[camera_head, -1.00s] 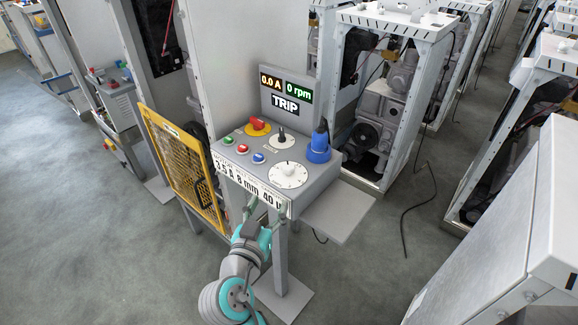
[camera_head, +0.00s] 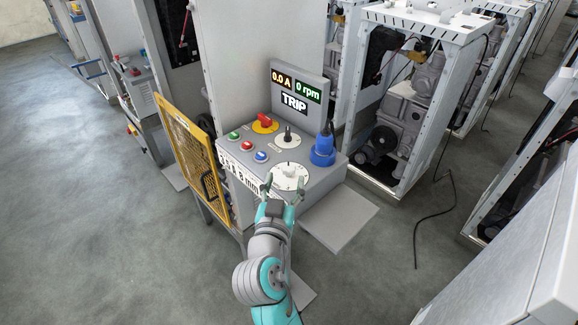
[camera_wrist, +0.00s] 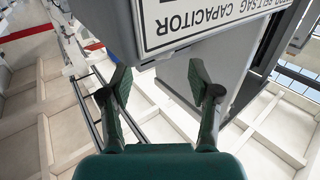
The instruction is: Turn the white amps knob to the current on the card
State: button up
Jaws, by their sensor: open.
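The white amps knob (camera_head: 290,176) is a round dial on top of the grey control box, at its front right. The card (camera_head: 236,176) is a white strip on the box's front face; I read about "3.5 A 8 mm", and my gripper hides its right part. In the wrist view the card (camera_wrist: 195,22) shows "CAPACITOR". My gripper (camera_head: 283,187) is open and empty at the front edge of the box, in front of the knob. It overlaps the knob's near rim in the head view; I cannot tell whether it touches. Its open fingers also show in the wrist view (camera_wrist: 159,78).
The display (camera_head: 296,88) reads 0.0 A, 0 rpm and TRIP. A red switch (camera_head: 264,121), a black knob (camera_head: 287,138), several push buttons and a blue plug (camera_head: 323,148) share the panel.

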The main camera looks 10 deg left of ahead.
aim_at(287, 172)
jog(key=w, duration=0.5)
jog(key=shift+w+d, duration=0.1)
jog(key=shift+w, duration=0.3)
jog(key=c, duration=1.2)
